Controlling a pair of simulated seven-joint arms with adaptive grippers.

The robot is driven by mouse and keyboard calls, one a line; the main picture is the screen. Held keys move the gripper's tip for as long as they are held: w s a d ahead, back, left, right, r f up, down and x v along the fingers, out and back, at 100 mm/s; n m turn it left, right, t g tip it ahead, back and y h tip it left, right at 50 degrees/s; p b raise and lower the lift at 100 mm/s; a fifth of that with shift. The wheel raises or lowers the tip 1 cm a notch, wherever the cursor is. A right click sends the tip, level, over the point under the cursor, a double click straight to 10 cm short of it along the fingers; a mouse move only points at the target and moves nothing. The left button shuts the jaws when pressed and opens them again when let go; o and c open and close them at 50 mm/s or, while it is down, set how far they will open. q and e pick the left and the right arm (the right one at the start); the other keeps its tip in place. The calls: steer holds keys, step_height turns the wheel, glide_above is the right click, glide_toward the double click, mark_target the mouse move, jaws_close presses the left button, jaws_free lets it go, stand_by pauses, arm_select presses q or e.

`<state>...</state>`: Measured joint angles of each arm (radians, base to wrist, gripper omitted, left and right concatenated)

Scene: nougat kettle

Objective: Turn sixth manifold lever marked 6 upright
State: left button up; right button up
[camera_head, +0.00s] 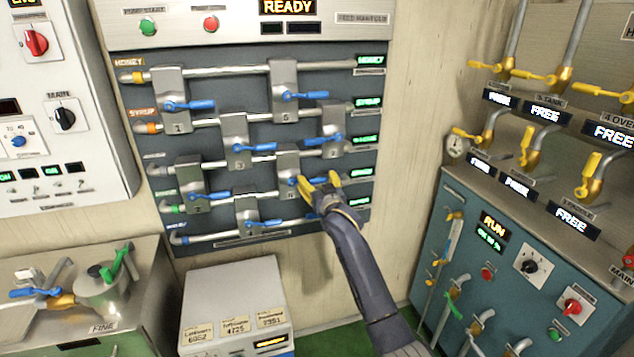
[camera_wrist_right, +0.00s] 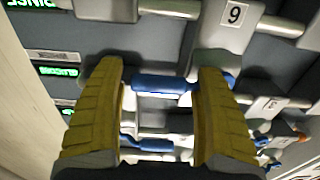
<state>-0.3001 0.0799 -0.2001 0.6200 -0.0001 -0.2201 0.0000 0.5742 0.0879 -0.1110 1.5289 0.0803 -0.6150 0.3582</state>
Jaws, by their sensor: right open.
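The manifold block marked 6 (camera_head: 287,163) is on the grey panel, right of its lower middle. In the right wrist view the block (camera_wrist_right: 215,45) appears upside down, so its mark looks like a 9. Its blue lever (camera_wrist_right: 165,83) lies sideways, pointing to the block's right in the head view, where it (camera_head: 299,182) is partly hidden. My right gripper (camera_head: 320,184) is at this lever, its yellow fingers spread. In the wrist view the open fingers (camera_wrist_right: 160,95) stand on either side of the lever's handle; contact cannot be told. My left gripper is out of view.
Other blue levers sit close by, one up and right (camera_head: 331,140) and one below (camera_head: 262,224). Pipes (camera_head: 215,164) cross the panel between blocks. A teal cabinet (camera_head: 455,205) with yellow valves stands to the right. A white box (camera_head: 235,290) stands below the panel.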

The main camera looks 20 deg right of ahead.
jaws_close()
stand_by(0.4)
